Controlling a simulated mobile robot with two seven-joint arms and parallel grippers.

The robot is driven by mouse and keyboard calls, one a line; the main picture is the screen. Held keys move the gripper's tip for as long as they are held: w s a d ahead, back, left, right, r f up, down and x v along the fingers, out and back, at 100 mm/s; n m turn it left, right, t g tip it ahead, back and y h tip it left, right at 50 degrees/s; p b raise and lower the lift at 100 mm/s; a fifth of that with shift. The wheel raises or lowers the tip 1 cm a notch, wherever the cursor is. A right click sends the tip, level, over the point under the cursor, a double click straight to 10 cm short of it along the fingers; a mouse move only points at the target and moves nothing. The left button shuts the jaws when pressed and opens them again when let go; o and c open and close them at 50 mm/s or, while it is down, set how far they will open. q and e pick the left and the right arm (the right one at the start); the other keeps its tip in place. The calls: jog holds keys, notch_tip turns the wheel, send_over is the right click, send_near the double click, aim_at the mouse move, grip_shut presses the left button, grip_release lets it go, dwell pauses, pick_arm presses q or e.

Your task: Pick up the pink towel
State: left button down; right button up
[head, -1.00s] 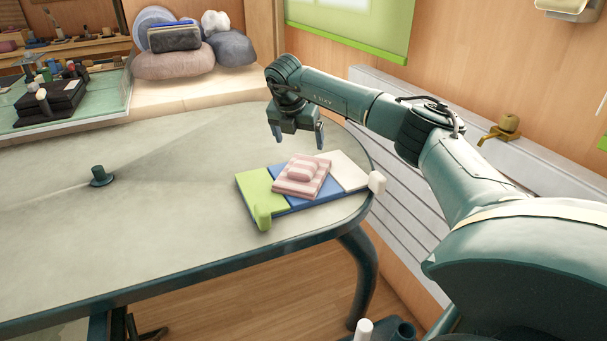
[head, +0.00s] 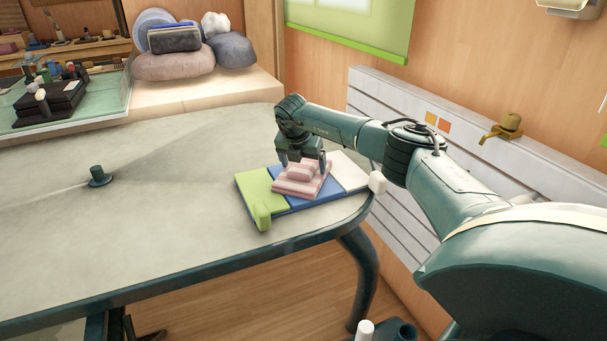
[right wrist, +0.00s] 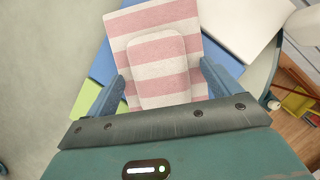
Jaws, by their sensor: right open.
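The pink and white striped towel (head: 300,179) lies folded on a green, blue and white board (head: 262,187) on the table; a smaller raised fold sits on top of it. My right gripper (head: 303,163) is right above the towel's far part, fingers pointing down. In the right wrist view the towel (right wrist: 145,22) shows with its raised fold between the two open fingers (right wrist: 163,88). The fingers stand on either side of the fold with gaps. I cannot tell whether they touch the towel below. My left gripper is not in view.
The table (head: 130,235) is mostly bare to the left, with a small dark green peg (head: 98,176) on it. Cushions (head: 175,60) are stacked on a ledge behind. A wall and a brass tap (head: 503,128) are at the right.

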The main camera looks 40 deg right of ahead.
jog(key=shift+f, duration=0.25)
dwell(0.5)
jog(key=shift+c, duration=0.2)
jog(key=c, duration=1.2)
